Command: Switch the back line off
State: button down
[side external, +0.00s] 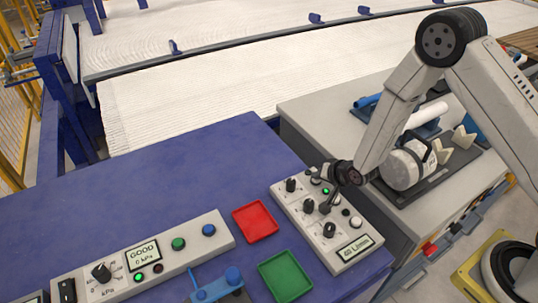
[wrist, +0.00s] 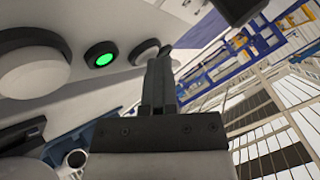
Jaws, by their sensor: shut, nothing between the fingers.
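The labels are too small to read, so I cannot tell which control is the back line's. In the wrist view the lit green lamp (wrist: 103,58) shows left of my shut fingers.
A red tray (side external: 255,221) and a green tray (side external: 285,276) lie left of the panel. A second panel (side external: 215,230) with a GOOD display and a blue device (side external: 216,288) are further left. A grey bench with pipe parts and a white cylinder (side external: 404,165) stands at right.

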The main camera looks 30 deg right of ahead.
aim_at(318, 181)
jog(key=shift+r, duration=0.2)
jog(key=shift+s+r, duration=0.1)
jog(key=shift+r, duration=0.25)
dwell(0.4)
jog(key=shift+r, duration=2.85)
